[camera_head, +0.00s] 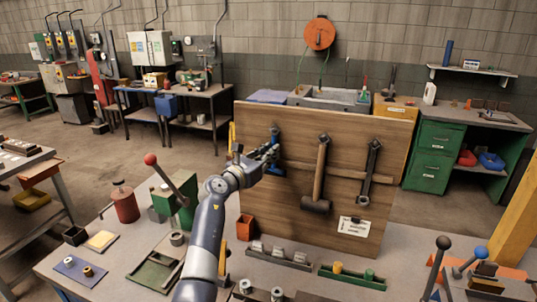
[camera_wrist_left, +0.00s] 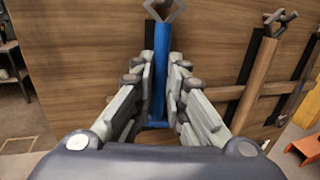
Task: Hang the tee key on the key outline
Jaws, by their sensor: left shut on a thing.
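The blue tee key (camera_wrist_left: 160,75) is upright against the wooden tool board, between the fingers of my left gripper (camera_wrist_left: 160,72). Its upper end is at a grey hook (camera_wrist_left: 165,10); I cannot tell whether it bears on the hook. Its lower end is partly hidden by the fingers. In the head view the left gripper (camera_head: 268,153) is shut on the key at the board's left part, and a bit of blue (camera_head: 276,138) shows there. My right gripper is not in view.
The wooden board (camera_head: 350,130) stands on the workbench (camera_head: 230,262). A hammer (camera_head: 317,180) and a wrench (camera_head: 369,175) hang right of the key. A green lever press (camera_head: 180,195) stands left of my arm. Small trays (camera_head: 280,258) lie before the board.

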